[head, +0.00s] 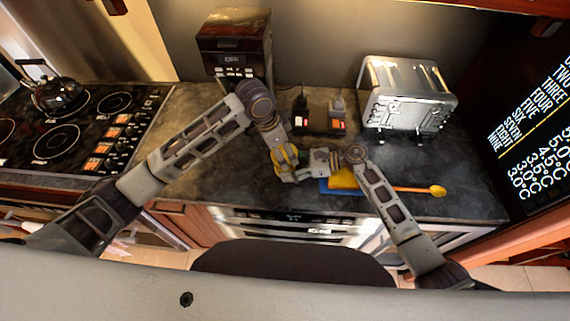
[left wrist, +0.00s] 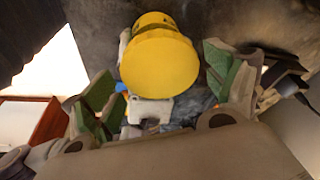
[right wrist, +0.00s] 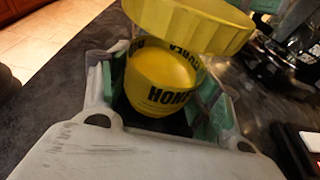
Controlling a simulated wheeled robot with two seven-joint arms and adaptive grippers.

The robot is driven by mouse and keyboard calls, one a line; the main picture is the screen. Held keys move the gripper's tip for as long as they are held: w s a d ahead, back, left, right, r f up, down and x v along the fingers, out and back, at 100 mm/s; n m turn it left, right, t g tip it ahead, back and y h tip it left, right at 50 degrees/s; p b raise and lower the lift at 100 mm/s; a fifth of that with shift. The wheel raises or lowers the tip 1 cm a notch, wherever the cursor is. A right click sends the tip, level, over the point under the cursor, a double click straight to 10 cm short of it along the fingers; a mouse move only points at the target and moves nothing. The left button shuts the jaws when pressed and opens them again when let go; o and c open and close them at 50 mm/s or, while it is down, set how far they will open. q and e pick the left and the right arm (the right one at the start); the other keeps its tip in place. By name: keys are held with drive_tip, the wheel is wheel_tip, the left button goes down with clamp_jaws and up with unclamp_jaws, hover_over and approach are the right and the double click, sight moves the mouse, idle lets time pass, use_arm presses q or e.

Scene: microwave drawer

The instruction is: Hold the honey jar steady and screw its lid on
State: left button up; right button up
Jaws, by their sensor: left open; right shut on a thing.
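The yellow honey jar (head: 291,152) is small and partly covered by my arms above the dark counter in the head view. In the right wrist view the jar (right wrist: 165,100), lettered in black, is between the fingers of my right gripper (right wrist: 160,92), which is shut on it. The ribbed yellow lid (right wrist: 190,24) shows at the jar's upper end; I cannot tell whether it is seated. In the left wrist view the lid's round face (left wrist: 160,70) lies between the spread green-padded fingers of my left gripper (left wrist: 168,88), with gaps on both sides.
A blue flat item (head: 326,187), a yellow item (head: 343,178) and a spoon (head: 437,190) lie near the counter's front. A toaster (head: 405,95), a coffee machine (head: 235,45) and small black items (head: 335,122) stand behind. A kettle (head: 58,95) is on the stove at left.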

use_arm(q)
drive_tip(key=shift+n, duration=0.3)
drive_tip(key=shift+n+t+y, duration=0.4)
drive_tip(key=shift+n+t, duration=0.2)
drive_tip(key=shift+n, duration=1.4)
drive_tip(key=c, duration=1)
drive_tip(key=shift+m, duration=0.3)
drive_tip(key=shift+m+g+h, duration=0.4)
drive_tip(key=shift+m+g, duration=0.1)
drive_tip(key=shift+m, duration=1.3)
drive_tip(key=shift+f, duration=0.1)
drive_tip(key=shift+m, duration=0.6)
